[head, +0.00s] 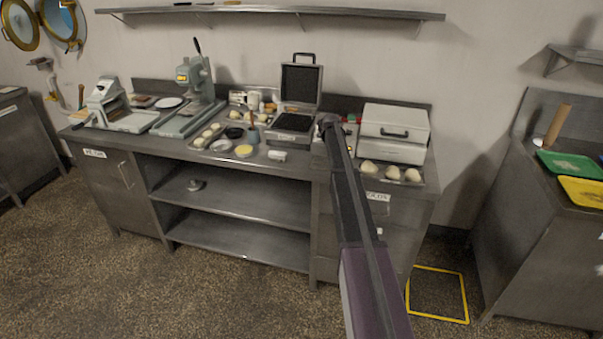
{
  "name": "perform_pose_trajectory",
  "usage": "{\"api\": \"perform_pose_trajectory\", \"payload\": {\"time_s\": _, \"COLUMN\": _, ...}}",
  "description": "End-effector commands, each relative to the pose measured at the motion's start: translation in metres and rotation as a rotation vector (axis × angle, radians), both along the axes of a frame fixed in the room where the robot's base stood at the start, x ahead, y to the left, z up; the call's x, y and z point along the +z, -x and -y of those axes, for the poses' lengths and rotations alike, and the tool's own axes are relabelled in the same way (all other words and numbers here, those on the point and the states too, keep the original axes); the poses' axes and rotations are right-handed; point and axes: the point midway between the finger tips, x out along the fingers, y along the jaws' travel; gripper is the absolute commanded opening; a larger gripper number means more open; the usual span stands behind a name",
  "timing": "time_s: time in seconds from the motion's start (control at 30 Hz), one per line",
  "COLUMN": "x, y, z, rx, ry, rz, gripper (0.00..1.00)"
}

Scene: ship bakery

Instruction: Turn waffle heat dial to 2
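The waffle iron (299,84) stands open on the steel counter, its lid raised and its dark grid plates showing. My arm reaches up from the bottom of the head view to the counter, just right of the waffle iron. Its far end, where my gripper (328,122) is, looks small and dark, and its fingers cannot be made out. A small unit with red and green marks (351,119) shows partly behind my arm. The heat dial and its numbers cannot be made out; my arm hides part of this area.
A closed light-grey appliance (395,124) stands right of my arm, with a tray of dough balls (392,174) before it. Left are a press (194,80), another dough tray (207,136) and a yellow dish (243,151). A wall shelf (270,10) runs above. The floor in front is open.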

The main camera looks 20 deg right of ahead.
Motion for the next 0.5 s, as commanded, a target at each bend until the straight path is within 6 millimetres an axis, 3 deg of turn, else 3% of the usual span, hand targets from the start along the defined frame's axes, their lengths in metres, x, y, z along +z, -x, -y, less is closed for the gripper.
{"api": "perform_pose_trajectory", "payload": {"time_s": 0.5, "x": 0.0014, "y": -0.0006, "z": 0.0014, "rx": 0.224, "ry": 0.129, "rz": -0.087, "gripper": 0.50}}
